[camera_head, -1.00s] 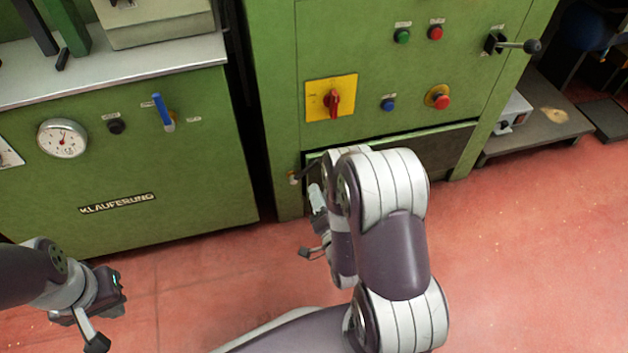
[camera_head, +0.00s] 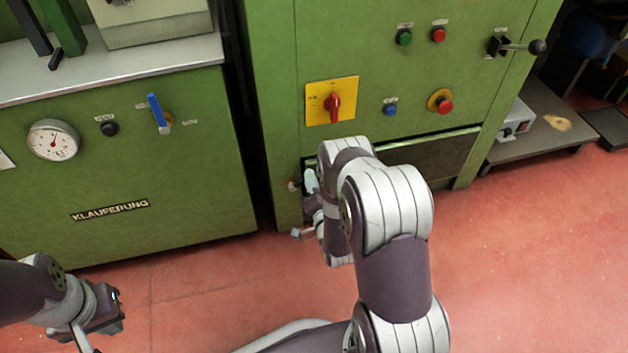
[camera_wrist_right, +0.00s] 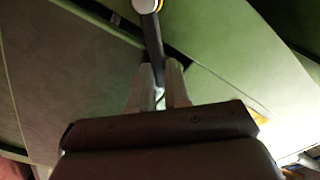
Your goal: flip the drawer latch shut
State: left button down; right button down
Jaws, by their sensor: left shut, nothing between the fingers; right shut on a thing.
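The drawer latch shows in the right wrist view as a dark lever (camera_wrist_right: 153,45) with a round white and orange pivot (camera_wrist_right: 148,5) at its top end. My right gripper (camera_wrist_right: 158,88) has its two pale fingers shut on the lever's lower end. In the head view the pivot (camera_head: 292,185) sits at the lower left of the right green cabinet, beside my right gripper (camera_head: 311,180). The lever is hidden there. The dark drawer front (camera_head: 435,160) is partly covered by my right arm. My left gripper (camera_head: 108,312) is shut and empty at the lower left, away from the cabinets.
The right cabinet carries a red rotary switch on a yellow plate (camera_head: 332,101), several push buttons and a black-knobbed lever (camera_head: 520,47). The left cabinet (camera_head: 180,190) has a gauge (camera_head: 53,140) and a blue handle (camera_head: 157,112). The red floor (camera_head: 540,260) is clear in front.

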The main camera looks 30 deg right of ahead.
jog(key=shift+f, duration=0.1)
jog(key=shift+s+d+f+m, duration=0.1)
jog(key=shift+d+f+m, duration=0.2)
jog(key=shift+f+m, duration=0.8)
jog(key=shift+s+d+f+m, duration=0.1)
jog(key=shift+d+f+m, duration=0.25)
jog(key=shift+m, duration=1.4)
jog(key=shift+s+d+f+m, duration=0.1)
jog(key=shift+d+f+m, duration=0.1)
jog(key=shift+f+m, duration=0.95)
jog(key=shift+r+m, duration=0.25)
jog(key=shift+m, duration=0.15)
jog(key=c, duration=1.1)
grip_release()
jog(key=p+v, duration=0.6)
jog(key=v, duration=0.6)
jog(key=shift+s, duration=0.35)
